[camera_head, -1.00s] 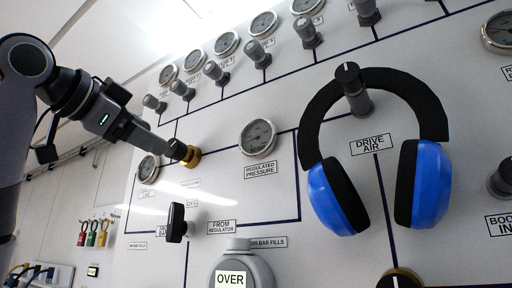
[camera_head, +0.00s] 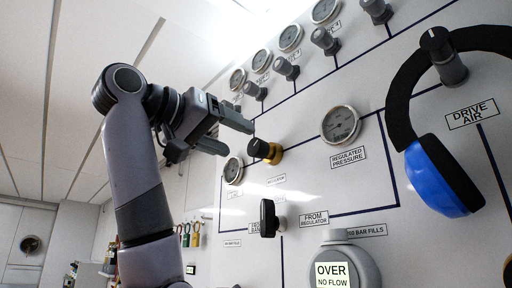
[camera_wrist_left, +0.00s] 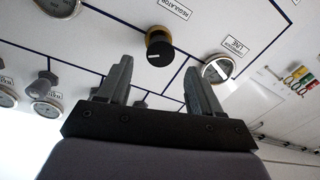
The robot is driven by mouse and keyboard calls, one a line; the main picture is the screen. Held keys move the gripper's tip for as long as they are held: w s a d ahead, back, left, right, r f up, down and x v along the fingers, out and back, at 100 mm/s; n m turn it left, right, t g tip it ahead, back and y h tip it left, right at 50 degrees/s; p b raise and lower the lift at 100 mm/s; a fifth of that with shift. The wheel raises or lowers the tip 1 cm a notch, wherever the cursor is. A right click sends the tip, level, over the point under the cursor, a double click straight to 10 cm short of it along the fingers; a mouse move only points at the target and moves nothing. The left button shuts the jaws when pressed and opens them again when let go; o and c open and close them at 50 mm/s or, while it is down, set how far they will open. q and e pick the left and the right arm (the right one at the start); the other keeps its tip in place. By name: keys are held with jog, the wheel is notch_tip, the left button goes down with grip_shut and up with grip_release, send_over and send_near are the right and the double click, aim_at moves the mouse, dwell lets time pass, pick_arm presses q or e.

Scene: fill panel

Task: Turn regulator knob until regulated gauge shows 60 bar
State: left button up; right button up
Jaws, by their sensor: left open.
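The regulator knob (camera_head: 264,150) is black with a brass-yellow collar and sticks out of the white panel. It also shows in the left wrist view (camera_wrist_left: 158,45), above and between the fingertips, with a white mark on its face. The regulated pressure gauge (camera_head: 340,125) is a round dial up and right of the knob; its reading is too small to tell. My left gripper (camera_head: 238,136) is open and empty, left of the knob and apart from it. It also shows open in the left wrist view (camera_wrist_left: 158,75). My right gripper is not in view.
Blue and black ear defenders (camera_head: 442,170) hang over the drive air knob (camera_head: 440,52) at right. A black lever handle (camera_head: 268,218) juts out below the regulator knob. A grey display unit (camera_head: 336,268) reads "OVER NO FLOW". Small gauges and grey knobs line the panel's top.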

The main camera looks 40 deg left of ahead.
aim_at(253, 146)
pick_arm(q)
jog(key=w+p, duration=0.2)
jog(key=w, duration=0.5)
jog(key=c, duration=1)
jog(key=shift+c, duration=0.2)
jog(key=shift+m, duration=0.7)
